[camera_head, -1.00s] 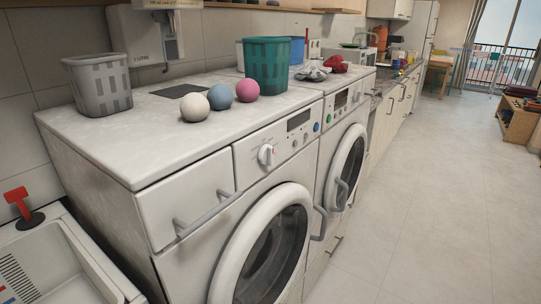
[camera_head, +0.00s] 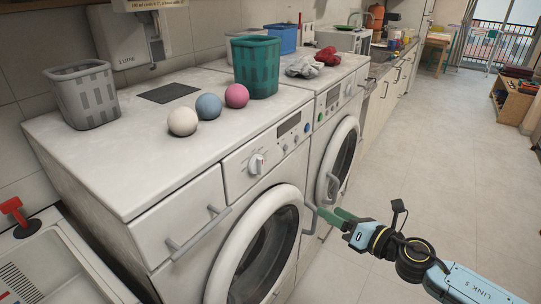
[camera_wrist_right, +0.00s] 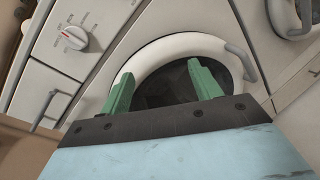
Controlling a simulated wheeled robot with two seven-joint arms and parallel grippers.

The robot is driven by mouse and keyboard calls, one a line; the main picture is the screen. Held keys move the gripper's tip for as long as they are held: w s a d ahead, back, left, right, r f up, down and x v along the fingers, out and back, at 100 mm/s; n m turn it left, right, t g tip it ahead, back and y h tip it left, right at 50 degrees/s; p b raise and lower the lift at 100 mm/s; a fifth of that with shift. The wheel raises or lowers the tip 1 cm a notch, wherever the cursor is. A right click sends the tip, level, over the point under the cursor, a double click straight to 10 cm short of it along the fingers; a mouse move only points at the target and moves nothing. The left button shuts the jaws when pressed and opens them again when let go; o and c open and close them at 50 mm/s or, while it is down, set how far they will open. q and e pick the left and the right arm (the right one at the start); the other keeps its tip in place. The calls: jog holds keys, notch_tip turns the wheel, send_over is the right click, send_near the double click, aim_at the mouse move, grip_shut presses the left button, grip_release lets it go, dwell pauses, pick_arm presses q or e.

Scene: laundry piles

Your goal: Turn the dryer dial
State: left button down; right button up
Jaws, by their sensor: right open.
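The dryer dial (camera_head: 257,163) is a white knob on the front panel of the nearer machine (camera_head: 140,180), left of its small display. It also shows in the right wrist view as a white knob (camera_wrist_right: 75,38) with a red mark, at the upper left. My right gripper (camera_head: 331,213) has come in from the lower right, in front of the machines and to the right of and below the dial, apart from it. In the right wrist view its green fingers (camera_wrist_right: 164,86) are spread and empty, with the round door (camera_wrist_right: 175,45) behind them. My left gripper is not in view.
White, blue and pink balls (camera_head: 209,106), a grey basket (camera_head: 84,95) and a teal basket (camera_head: 256,67) stand on the machine tops. Door handles (camera_head: 333,188) stick out from the fronts.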

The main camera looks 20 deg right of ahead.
jog(key=s+a+r+n+g+y+p, duration=0.1)
jog(key=a+r+n+y, duration=0.15)
jog(key=r+n, duration=0.3)
jog(key=s+a+r+n+y, duration=0.2)
jog(key=a+r+n, duration=0.2)
jog(key=r, duration=0.2)
jog(key=p, duration=0.4)
send_near(262, 167)
jog(key=w, duration=0.1)
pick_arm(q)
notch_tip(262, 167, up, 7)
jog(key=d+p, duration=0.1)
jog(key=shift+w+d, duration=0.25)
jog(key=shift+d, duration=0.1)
pick_arm(e)
jog(key=x, duration=0.8)
jog(key=shift+a, duration=0.15)
jog(key=shift+s, duration=0.15)
jog(key=c, duration=1)
